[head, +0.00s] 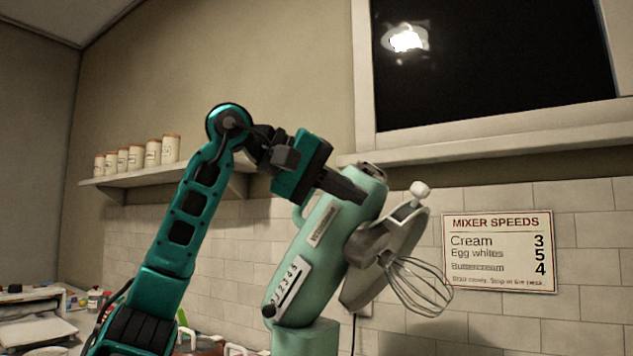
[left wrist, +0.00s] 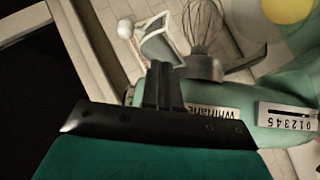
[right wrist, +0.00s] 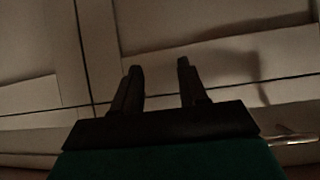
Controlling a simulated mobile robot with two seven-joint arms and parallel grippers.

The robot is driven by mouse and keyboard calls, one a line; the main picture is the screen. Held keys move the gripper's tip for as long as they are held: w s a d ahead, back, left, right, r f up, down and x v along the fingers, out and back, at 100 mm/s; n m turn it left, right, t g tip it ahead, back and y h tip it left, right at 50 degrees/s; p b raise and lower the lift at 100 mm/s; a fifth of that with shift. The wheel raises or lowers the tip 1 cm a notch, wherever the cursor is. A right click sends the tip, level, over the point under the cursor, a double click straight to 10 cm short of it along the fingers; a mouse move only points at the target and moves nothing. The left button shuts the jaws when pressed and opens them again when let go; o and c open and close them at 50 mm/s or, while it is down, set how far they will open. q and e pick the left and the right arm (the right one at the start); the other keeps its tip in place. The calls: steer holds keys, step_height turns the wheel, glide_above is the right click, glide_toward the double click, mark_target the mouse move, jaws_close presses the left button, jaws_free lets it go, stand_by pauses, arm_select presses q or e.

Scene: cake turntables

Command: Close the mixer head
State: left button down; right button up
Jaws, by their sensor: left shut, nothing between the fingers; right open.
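The mint-green mixer head (head: 325,232) is tilted up steeply on its stand (head: 305,340), its whisk (head: 418,285) and grey disc-shaped part (head: 372,262) facing right. My left gripper (head: 358,194) is shut and empty, its fingertips at the raised top end of the head; whether they touch is unclear. In the left wrist view the shut fingers (left wrist: 162,85) lie over the head (left wrist: 240,128), with the whisk (left wrist: 203,25) beyond. My right gripper (right wrist: 158,75) is open and empty in the right wrist view, away from the mixer. The mixer's base is below the picture.
A wall shelf (head: 150,181) with several canisters (head: 152,153) is at the left. A window (head: 490,65) with a sill is above right of the mixer. A mixer-speeds sign (head: 499,252) hangs on the tiled wall. Cluttered items stand at the lower left.

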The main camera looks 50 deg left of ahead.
arm_select(q)
steer(key=d+f, duration=0.2)
steer(key=d, duration=0.1)
steer(key=shift+w+f+b, duration=0.1)
steer(key=shift+w+b, duration=0.3)
steer(key=shift+w, duration=0.1)
